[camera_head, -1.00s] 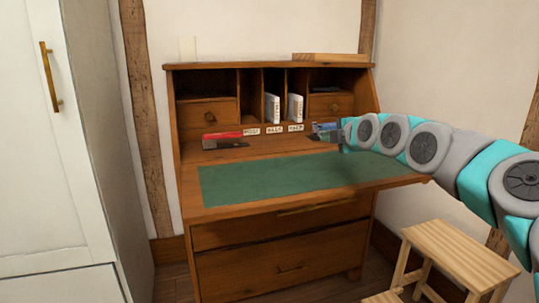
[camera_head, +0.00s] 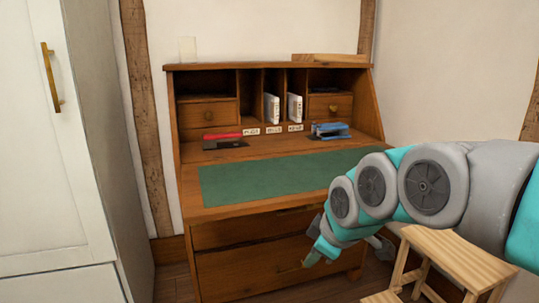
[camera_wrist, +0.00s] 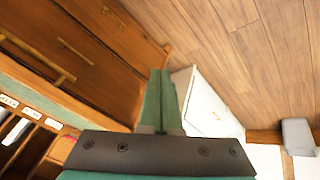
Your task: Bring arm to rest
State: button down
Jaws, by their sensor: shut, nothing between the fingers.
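My gripper (camera_head: 308,262) hangs low in the head view, in front of the desk's lower drawers and left of the wooden stool. My arm reaches in from the right edge and bends downward. In the wrist view my gripper's two green fingers (camera_wrist: 159,98) lie together, shut and empty. The wooden desk (camera_head: 190,190) stands behind, and its drawer fronts (camera_wrist: 85,45) fill the upper left of the wrist view. The exact gap between gripper and drawers is hard to tell.
A wooden stool (camera_head: 455,255) stands close to the right of my gripper, partly behind my arm. A blue stapler (camera_head: 330,130) and a red item (camera_head: 222,136) lie on the desk. A white wardrobe (camera_head: 50,150) stands at left. Floor (camera_wrist: 230,45) shows in the wrist view.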

jog(key=s+d+f+m+g+h, duration=0.1)
jog(key=s+f+m, duration=0.3)
jog(key=s, duration=0.4)
jog(key=s+d+f+m+g, duration=0.3)
jog(key=s+f+m, duration=0.1)
jog(key=s, duration=0.5)
jog(key=s+d+f+m+g+h, duration=0.1)
jog(key=s+d+f+m+g, duration=0.1)
jog(key=s, duration=0.7)
notch_tip(320, 180, down, 2)
jog(key=shift+d+f+m+g+h, duration=0.25)
jog(key=shift+m+g, duration=0.35)
jog(key=shift+m, duration=0.5)
jog(key=shift+r, duration=0.1)
